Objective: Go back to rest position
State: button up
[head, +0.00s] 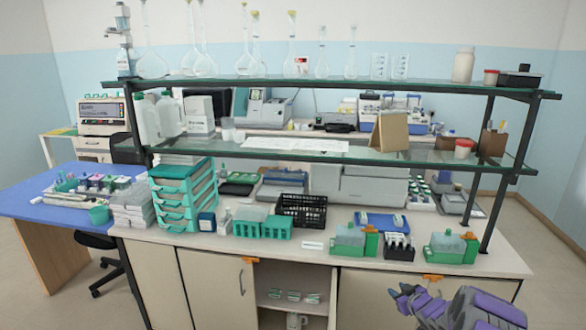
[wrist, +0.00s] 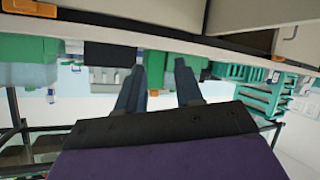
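My gripper (head: 404,294) is at the lower right of the head view, in front of the bench cabinets and below the bench top. It is purple and grey, with dark fingers pointing left. In the wrist view, which looks upside down, the two dark fingers (wrist: 158,78) stand apart with nothing held between them. The bench edge (wrist: 150,28) runs across the top of that view, with green and black staining items beyond the fingers.
The bench top (head: 310,258) carries green staining boxes (head: 350,238), a black slide rack (head: 399,247), a teal drawer stack (head: 182,195) and a black basket (head: 303,210). A two-level glass shelf (head: 320,85) with flasks stands above. A blue table (head: 40,205) is at left. Floor shows at far right.

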jog(key=s+a+r+m+g+h, duration=0.2)
jog(key=s+a+r+g, duration=0.15)
jog(key=s+r, duration=0.4)
jog(key=s+a+r+m+g+h, duration=0.1)
jog(key=s+a+r+g+h, duration=0.1)
jog(key=s+a+r, duration=0.4)
jog(key=s+a+r+g, duration=0.2)
jog(key=s+a+g, duration=0.1)
jog(key=s, duration=1.1)
jog(key=s+a+r+m+g+y, duration=0.1)
jog(key=s+a+r+g, duration=0.2)
jog(key=s, duration=1.2)
jog(key=s+a+r+m+g+y, duration=0.1)
jog(key=s+a, duration=0.6)
jog(key=s, duration=0.8)
jog(key=shift+s+r+g, duration=0.2)
jog(key=shift+r+g, duration=0.7)
jog(key=shift+g, duration=0.05)
